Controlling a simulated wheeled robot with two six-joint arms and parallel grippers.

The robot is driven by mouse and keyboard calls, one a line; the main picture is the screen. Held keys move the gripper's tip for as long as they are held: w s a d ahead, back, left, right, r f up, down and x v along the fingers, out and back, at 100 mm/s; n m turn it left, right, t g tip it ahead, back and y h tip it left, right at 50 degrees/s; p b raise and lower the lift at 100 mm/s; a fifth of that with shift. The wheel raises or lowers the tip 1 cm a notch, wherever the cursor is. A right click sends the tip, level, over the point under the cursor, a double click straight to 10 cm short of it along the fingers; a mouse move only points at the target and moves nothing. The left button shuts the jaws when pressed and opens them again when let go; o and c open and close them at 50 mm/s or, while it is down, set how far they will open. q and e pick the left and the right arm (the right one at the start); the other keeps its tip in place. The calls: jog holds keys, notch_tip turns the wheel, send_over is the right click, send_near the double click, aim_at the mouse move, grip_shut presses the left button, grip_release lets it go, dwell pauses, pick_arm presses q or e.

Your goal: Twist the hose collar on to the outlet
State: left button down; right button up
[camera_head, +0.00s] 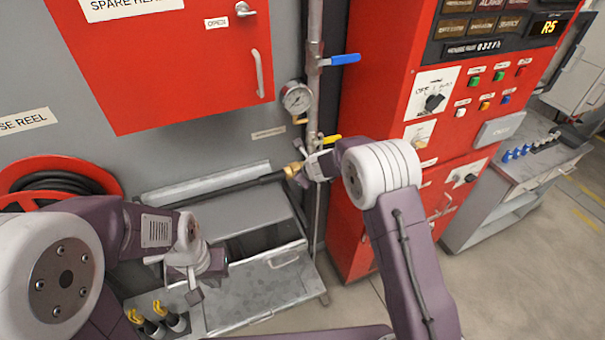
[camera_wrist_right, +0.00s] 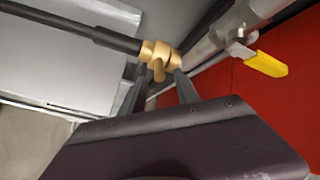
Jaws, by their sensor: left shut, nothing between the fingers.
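The brass hose collar (camera_head: 293,170) is on the end of the black hose (camera_head: 235,188), beside the pipe at the red cabinet. In the right wrist view the collar (camera_wrist_right: 157,55) has a lug facing me and lines up with the grey outlet (camera_wrist_right: 205,45); I cannot tell whether they touch. The outlet's valve has a yellow handle (camera_wrist_right: 265,64). My right gripper (camera_wrist_right: 160,75) has its fingers apart, with the collar at the tips; whether they press on it is unclear. In the head view my right gripper (camera_head: 308,170) partly hides the outlet.
A pressure gauge (camera_head: 297,98) and a blue lever (camera_head: 345,59) are on the pipe above. The red control cabinet (camera_head: 385,75) stands right of the pipe. A red hose reel (camera_head: 25,175) is at left. Yellow-topped fittings (camera_head: 160,308) stand below my left gripper.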

jog(key=v, duration=0.6)
jog(key=c, duration=0.4)
jog(key=shift+n+g+y, duration=0.3)
jog(key=shift+g+y, duration=0.2)
jog(key=shift+y, duration=0.4)
jog(key=s+a+f, duration=0.1)
jog(key=s+a, duration=0.1)
jog(key=s, duration=0.1)
jog(key=shift+a+f, duration=0.35)
jog(key=shift+a, duration=0.05)
grip_shut()
jog(key=s+d+f+m+t+b, duration=0.2)
jog(key=d+b, duration=0.1)
jog(key=b, duration=0.8)
jog(key=s+d+f+m+t+y+b, duration=0.1)
jog(key=d+f+m+t+b, duration=0.1)
jog(key=b, duration=0.8)
jog(key=d+f, duration=0.1)
jog(key=d, duration=0.1)
jog(key=shift+s+d+m+b, duration=0.3)
jog(key=shift+s+b, duration=0.05)
jog(key=shift+s, duration=0.05)
